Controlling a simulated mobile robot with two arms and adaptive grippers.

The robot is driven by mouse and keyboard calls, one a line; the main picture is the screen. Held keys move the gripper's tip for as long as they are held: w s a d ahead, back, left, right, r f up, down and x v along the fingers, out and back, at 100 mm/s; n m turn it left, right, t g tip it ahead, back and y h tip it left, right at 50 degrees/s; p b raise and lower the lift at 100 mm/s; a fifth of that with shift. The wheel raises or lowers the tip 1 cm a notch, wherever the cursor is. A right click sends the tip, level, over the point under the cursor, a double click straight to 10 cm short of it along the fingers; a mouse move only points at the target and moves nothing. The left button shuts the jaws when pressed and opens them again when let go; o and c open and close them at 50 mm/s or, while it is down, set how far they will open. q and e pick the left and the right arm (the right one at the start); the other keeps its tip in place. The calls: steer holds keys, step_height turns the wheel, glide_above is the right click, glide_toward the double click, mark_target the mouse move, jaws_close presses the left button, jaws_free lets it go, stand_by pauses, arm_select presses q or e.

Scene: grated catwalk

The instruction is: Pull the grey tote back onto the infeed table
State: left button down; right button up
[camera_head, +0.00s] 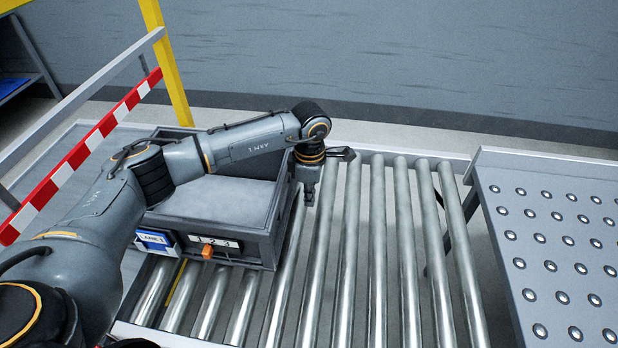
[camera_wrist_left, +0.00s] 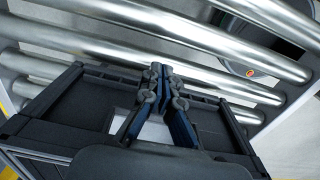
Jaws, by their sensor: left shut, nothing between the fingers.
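The grey tote (camera_head: 255,243), an open box with a pale grey inside, sits on the left part of the roller bed in the head view. My left arm reaches across its top. My left gripper (camera_head: 309,196) points down just beyond the tote's right wall, over the rollers, with its fingers shut and empty. In the left wrist view, the closed fingertips (camera_wrist_left: 160,72) show at the tote's wall (camera_wrist_left: 52,98); I cannot tell whether they touch it. Part of the tote's back is hidden by my arm. My right gripper is not in view.
Bare metal rollers (camera_head: 375,250) lie right of the tote. A table studded with metal balls (camera_head: 545,235) stands farther right, past a gap. A red-and-white striped rail (camera_head: 75,165) and a yellow post (camera_head: 168,65) stand at the left. A grey wall runs behind.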

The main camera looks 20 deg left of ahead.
arm_select(q)
steer(key=a, duration=0.1)
steer(key=a+p, duration=0.1)
steer(key=a+f, duration=0.1)
steer(key=shift+s, duration=0.3)
steer(key=shift+s+a+f+p, duration=0.15)
steer(key=shift+a+p, duration=0.15)
steer(key=shift+a, duration=0.15)
steer(key=b, duration=0.5)
glide_above(217, 207)
steer(key=shift+f, duration=0.1)
steer(key=s+a, duration=0.1)
steer(key=a, duration=0.5)
steer(key=s+a+b, duration=0.1)
steer(key=s+a, duration=0.1)
steer(key=a, duration=0.3)
steer(key=s+a+b, duration=0.1)
steer(key=a, duration=0.5)
steer(key=shift+s+a, duration=0.15)
steer(key=shift+a, duration=0.2)
steer(key=shift+d, duration=0.1)
